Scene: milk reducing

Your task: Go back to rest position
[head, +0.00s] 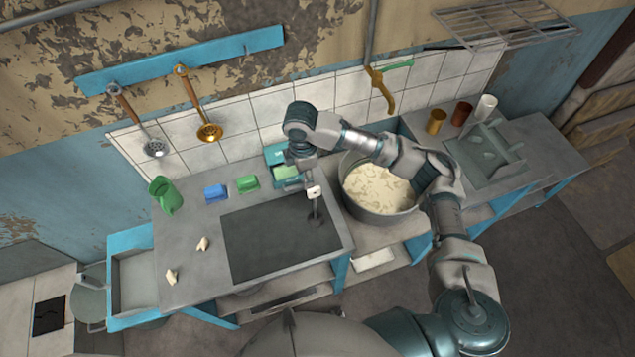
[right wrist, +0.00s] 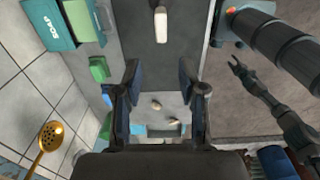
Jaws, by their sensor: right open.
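My right gripper (right wrist: 158,85) is open in the right wrist view, with nothing between its two dark fingers. In the head view my right arm reaches over the counter, and the right gripper (head: 314,205) hangs above the right side of the dark plate (head: 270,245). A white bar-shaped object (right wrist: 161,24) lies beyond the fingertips in the right wrist view, apart from them. A dark arm, seemingly my left, shows at the right of that view. Its small gripper (right wrist: 240,68) is too small to judge. The head view does not show the left gripper.
A large pot (head: 380,195) with pale contents stands right of the gripper, partly behind my arm. A teal soap box (head: 277,153), green block (head: 247,184), blue block (head: 215,193) and green jug (head: 165,193) stand along the back. Two pale pieces (head: 202,243) lie on the left counter.

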